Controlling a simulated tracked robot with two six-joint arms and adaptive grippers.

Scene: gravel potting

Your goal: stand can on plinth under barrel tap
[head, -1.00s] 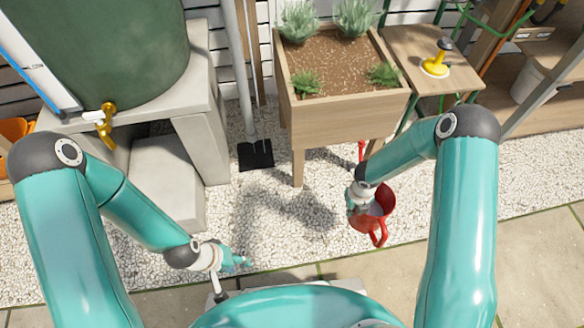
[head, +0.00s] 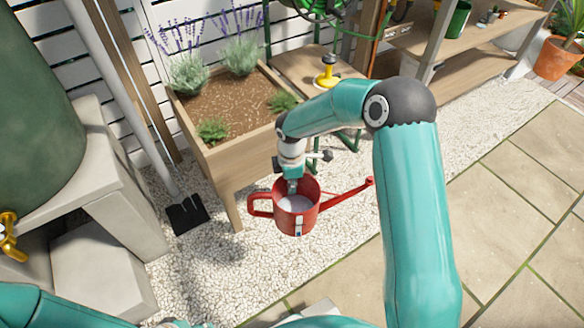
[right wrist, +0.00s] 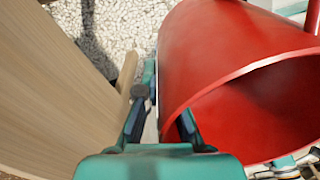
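The red watering can (head: 296,222) hangs in front of the wooden planter in the head view, upright or nearly so, handle to the left and spout to the right. My right gripper (head: 293,184) is at its rim. In the right wrist view its fingers (right wrist: 163,122) straddle the wall of the red can (right wrist: 225,70) and look shut on it. The brass tap (head: 10,238) of the green barrel (head: 35,115) is at the left edge. The low concrete plinth (head: 95,275) stands below and right of it, its top bare where visible. My left gripper (head: 180,323) barely shows at the bottom edge; its fingers are hidden.
The wooden planter (head: 225,165) stands just behind the can. White gravel (head: 215,265) lies clear between can and plinth. Paving (head: 500,245) is at right.

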